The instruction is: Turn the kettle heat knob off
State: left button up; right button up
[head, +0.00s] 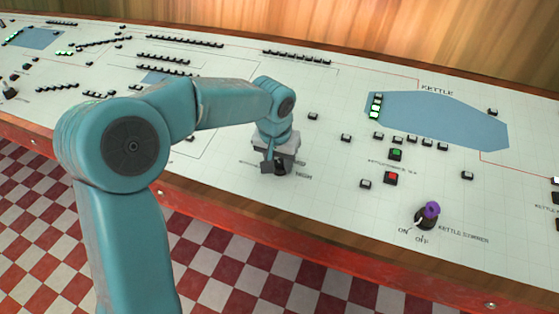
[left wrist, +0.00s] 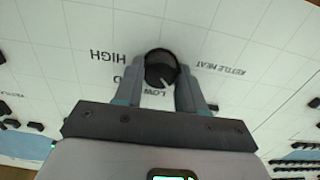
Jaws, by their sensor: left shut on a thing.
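The kettle heat knob (left wrist: 160,66) is a black round knob with a white pointer line, on the white panel. In the left wrist view the labels HIGH, LOW and KETTLE HEAT are around it. The pointer slants toward the side of the LOW label. Another label beside the knob is mostly hidden by a finger. My left gripper (left wrist: 160,85) is shut on the knob, one finger on each side. In the head view my left gripper (head: 277,168) reaches down to the panel near its front edge and mostly hides the knob. My right gripper is not in view.
A green button (head: 396,154) and a red button (head: 390,178) lie between. A blue kettle shape (head: 445,122) is behind them. The panel's red front edge (head: 350,266) borders a checkered floor.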

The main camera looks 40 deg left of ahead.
pick_arm(q)
jog(key=shift+r, duration=0.15)
jog(key=o, duration=1.1)
jog(key=shift+s, duration=0.1)
jog(key=shift+c, duration=0.2)
jog(key=s+r+p, duration=0.2)
jog(key=s+r, duration=0.1)
jog(key=r, duration=1.3)
jog(key=shift+d+p, duration=0.3)
jog(key=shift+d, duration=0.1)
